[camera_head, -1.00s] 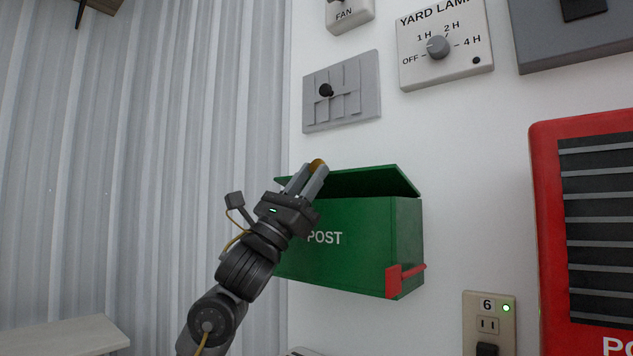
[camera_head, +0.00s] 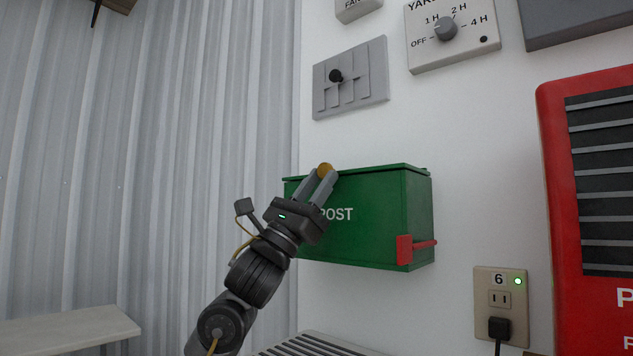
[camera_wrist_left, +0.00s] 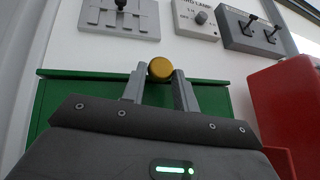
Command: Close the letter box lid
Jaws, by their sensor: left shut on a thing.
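The green letter box (camera_head: 375,222), marked POST, hangs on the white wall with a red flag (camera_head: 404,249) on its right side. Its lid (camera_head: 385,170) lies down, nearly flat on the box top. My left gripper (camera_head: 325,176) is at the lid's front edge, left of the middle. It is shut on a round yellow knob (camera_head: 325,169), which also shows between the fingertips in the left wrist view (camera_wrist_left: 160,68). Whether the knob is fixed to the lid is hidden by the fingers. My right gripper is not in view.
A grey lever plate (camera_head: 350,78) and the yard lamp dial (camera_head: 445,29) are on the wall above. An outlet (camera_head: 501,301) with a plug is below right, beside a red louvred cabinet (camera_head: 595,190). A pale bench top (camera_head: 65,328) is at lower left.

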